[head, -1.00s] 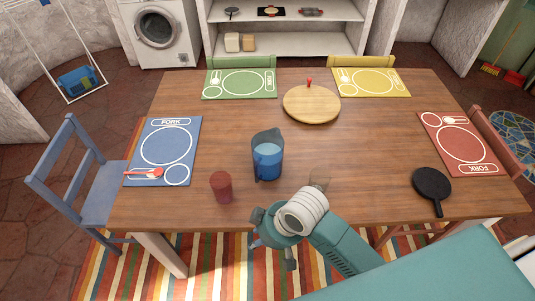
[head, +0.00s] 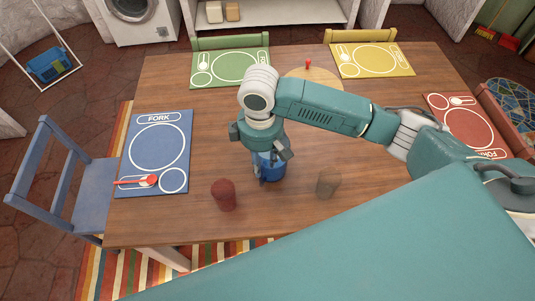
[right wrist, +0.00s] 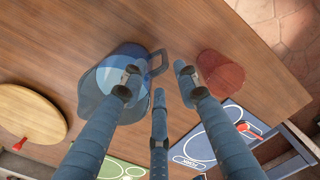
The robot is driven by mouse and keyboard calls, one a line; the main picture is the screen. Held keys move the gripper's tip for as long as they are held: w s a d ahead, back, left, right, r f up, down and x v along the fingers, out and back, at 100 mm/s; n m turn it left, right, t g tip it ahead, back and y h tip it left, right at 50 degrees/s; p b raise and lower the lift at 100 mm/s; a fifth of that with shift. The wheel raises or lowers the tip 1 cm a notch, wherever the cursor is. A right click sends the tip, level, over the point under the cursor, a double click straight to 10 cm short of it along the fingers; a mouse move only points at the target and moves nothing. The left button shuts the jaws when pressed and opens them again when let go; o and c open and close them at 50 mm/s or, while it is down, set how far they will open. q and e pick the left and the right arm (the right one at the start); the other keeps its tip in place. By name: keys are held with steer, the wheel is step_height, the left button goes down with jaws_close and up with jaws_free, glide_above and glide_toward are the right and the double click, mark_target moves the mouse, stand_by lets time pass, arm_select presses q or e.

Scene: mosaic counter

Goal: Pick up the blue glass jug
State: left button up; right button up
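The blue glass jug (head: 271,170) stands on the wooden table in the head view, mostly hidden behind my right gripper. In the right wrist view the jug (right wrist: 108,75) is at upper left, its handle toward the middle. My right gripper (head: 263,150) is over the jug in the head view. In the right wrist view the right gripper's fingers (right wrist: 157,85) are spread and hold nothing. The left finger overlaps the jug; I cannot tell whether it touches. My left gripper is not in view.
A red cup (head: 223,194) stands left of the jug, and a greyish see-through cup (head: 328,183) right of it. A round wooden board (head: 322,74) is behind my arm. A blue placemat (head: 156,150) with a red spoon lies left. Bare table lies between placemat and jug.

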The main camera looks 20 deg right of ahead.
mark_target(262, 171)
steer(key=f, duration=0.3)
steer(key=f+p, duration=0.1)
steer(key=shift+s+a+f, duration=0.15)
steer(key=shift+s+f, duration=0.15)
steer(key=shift+f, duration=0.05)
steer(key=f+p, duration=0.1)
steer(key=f, duration=0.3)
steer(key=shift+a+f, duration=0.1)
steer(key=shift+a, duration=0.1)
steer(key=shift+f, duration=0.15)
steer(key=shift+w, duration=0.1)
jaws_close()
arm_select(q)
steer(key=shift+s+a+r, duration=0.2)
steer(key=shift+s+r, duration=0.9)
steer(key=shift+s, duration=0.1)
arm_select(e)
steer(key=shift+w, duration=0.1)
